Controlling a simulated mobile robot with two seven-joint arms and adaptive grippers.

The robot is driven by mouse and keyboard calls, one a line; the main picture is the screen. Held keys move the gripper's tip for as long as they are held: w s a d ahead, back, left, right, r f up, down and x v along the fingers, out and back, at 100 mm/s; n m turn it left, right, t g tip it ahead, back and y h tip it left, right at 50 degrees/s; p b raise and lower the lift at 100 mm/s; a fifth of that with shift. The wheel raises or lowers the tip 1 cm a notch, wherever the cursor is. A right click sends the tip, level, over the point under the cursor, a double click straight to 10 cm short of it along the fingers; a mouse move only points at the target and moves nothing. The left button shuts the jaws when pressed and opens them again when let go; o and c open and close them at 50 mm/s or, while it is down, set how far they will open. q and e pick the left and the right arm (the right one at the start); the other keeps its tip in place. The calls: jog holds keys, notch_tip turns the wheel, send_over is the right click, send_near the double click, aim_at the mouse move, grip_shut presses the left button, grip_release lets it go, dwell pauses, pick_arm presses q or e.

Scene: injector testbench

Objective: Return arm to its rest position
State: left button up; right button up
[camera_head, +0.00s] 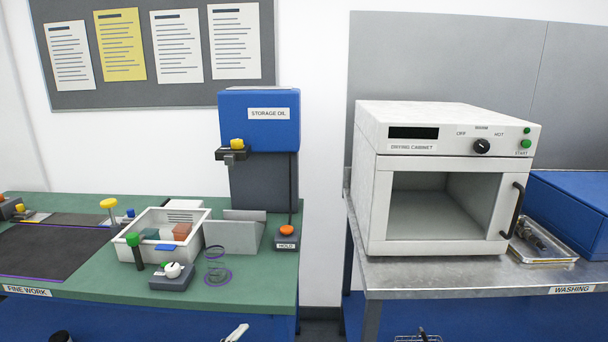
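Neither of my grippers can be made out in the head view, and no arm reaches over the benches. At the bottom edge, a small white piece (237,333) shows in front of the green bench, cut off by the frame. A dark round piece (62,337) at the lower left and a dark thin-barred piece (418,338) at the lower right are also cut off. I cannot tell what these pieces are.
The green bench (255,292) holds a white bin (127,250) of parts, a storage oil unit (259,135), a hold button (287,238) and a dark mat (50,250). The metal bench (440,278) carries an open-looking drying cabinet (375,215), a tray (545,245) and a blue box (570,205).

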pick_arm(q)
jog(key=s+a+f+n+g+y, duration=0.3)
jog(key=s+f+n, duration=0.3)
jog(key=s+f, duration=0.3)
jog(key=s+a+f+n+g+y, duration=0.3)
jog(key=s+f+n, duration=0.3)
jog(key=s, duration=1)
notch_tip(320, 180, down, 3)
jog(key=shift+a+r+y, duration=0.15)
jog(key=shift+a+y, duration=0.25)
jog(key=shift+a, duration=0.15)
